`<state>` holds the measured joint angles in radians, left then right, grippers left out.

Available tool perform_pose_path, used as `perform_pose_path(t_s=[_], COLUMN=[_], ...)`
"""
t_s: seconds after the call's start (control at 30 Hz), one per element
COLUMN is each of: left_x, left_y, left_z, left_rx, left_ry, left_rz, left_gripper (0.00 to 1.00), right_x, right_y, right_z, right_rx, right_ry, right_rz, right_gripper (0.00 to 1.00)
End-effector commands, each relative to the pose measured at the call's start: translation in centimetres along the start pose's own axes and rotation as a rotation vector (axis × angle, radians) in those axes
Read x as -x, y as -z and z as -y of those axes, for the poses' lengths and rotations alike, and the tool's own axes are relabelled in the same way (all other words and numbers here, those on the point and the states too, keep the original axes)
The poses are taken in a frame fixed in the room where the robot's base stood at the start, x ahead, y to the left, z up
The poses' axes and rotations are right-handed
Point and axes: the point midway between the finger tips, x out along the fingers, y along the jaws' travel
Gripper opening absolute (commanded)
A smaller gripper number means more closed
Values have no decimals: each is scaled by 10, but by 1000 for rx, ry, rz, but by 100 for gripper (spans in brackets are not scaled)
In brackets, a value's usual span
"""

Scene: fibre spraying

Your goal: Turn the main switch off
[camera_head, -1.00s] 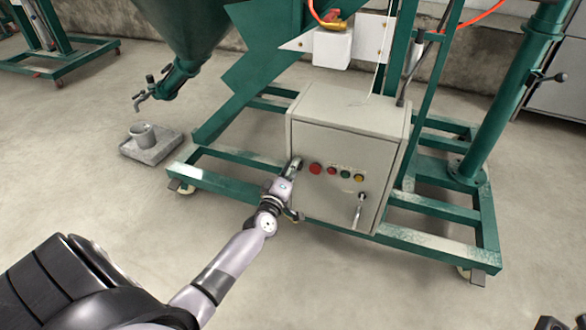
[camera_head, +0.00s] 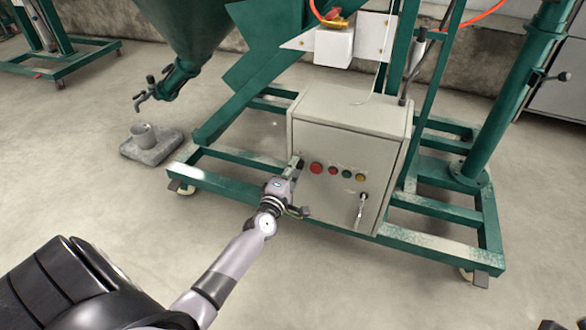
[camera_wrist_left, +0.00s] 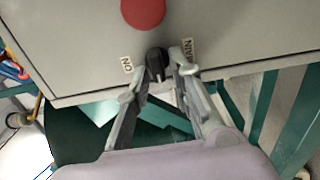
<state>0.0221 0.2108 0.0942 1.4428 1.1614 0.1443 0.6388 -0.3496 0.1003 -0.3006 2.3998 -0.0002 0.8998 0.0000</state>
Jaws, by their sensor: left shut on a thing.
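The main switch is a small black knob (camera_wrist_left: 155,62) on the front of the grey control box (camera_head: 350,118). In the left wrist view it sits between an "ON" label and a "MAIN" label, below a red button (camera_wrist_left: 143,10). My left gripper (camera_head: 295,168) is at the box's left front edge; in the left wrist view its fingers (camera_wrist_left: 160,76) are closed in on either side of the knob. The fingers hide the knob in the head view. The knob's pointer direction is hard to read.
A red button (camera_head: 316,168), smaller coloured buttons (camera_head: 346,173) and a key-like handle (camera_head: 361,208) are on the box front. The box stands on a green wheeled frame (camera_head: 440,237). A cup (camera_head: 143,135) stands on a grey slab at left.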

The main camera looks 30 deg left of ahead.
Motion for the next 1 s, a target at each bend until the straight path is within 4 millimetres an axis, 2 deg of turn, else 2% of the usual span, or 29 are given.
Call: perform_pose_path(t_s=[0.2, 0.23, 0.37, 0.73, 0.87, 1.0], left_x=[1, 1, 0, 5, 23, 52], left_y=[0, 0, 0, 0, 0, 0], left_z=[1, 1, 1, 1, 2, 2], left_rx=[1, 1, 0, 0, 0, -1], left_ry=[2, 2, 2, 2, 3, 4], left_rz=[1, 1, 1, 1, 1, 1], left_gripper=[0, 22, 30, 30, 30, 30], right_x=[0, 0, 0, 0, 0, 0], right_y=[0, 0, 0, 0, 0, 0], right_z=[0, 0, 0, -1, 0, 0], right_rx=[0, 0, 0, 2, 1, 1], right_ry=[0, 0, 0, -2, -1, -1], right_rz=[0, 0, 0, 0, 0, 0], right_gripper=[40, 40, 40, 40, 40, 40])
